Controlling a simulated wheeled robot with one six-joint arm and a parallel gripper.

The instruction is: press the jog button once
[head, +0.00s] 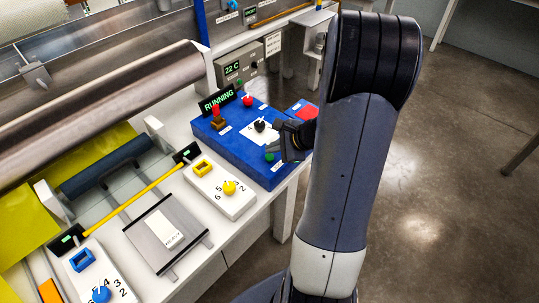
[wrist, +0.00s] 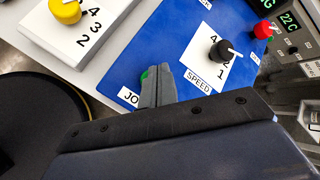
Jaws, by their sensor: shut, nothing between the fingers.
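The jog button (head: 269,157) is a small green button on the blue control box (head: 222,143), near its front right edge. In the wrist view only a sliver of the green button (wrist: 144,75) shows beside my fingertips, next to a label reading "JO", its rest hidden. My gripper (head: 284,152) is shut and empty, its fingers pointing down at the box close by the button. The shut fingers also show in the wrist view (wrist: 164,72). I cannot tell whether they touch the button. A lit sign (head: 216,100) reads "RUNNING".
The black speed knob (wrist: 222,51) and a red button (wrist: 263,30) are on the same box. A brown-based red switch (head: 216,118) stands on its left. A white block with a yellow knob (head: 229,188) is in front. Rollers (head: 100,90) lie at left. Open floor is at right.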

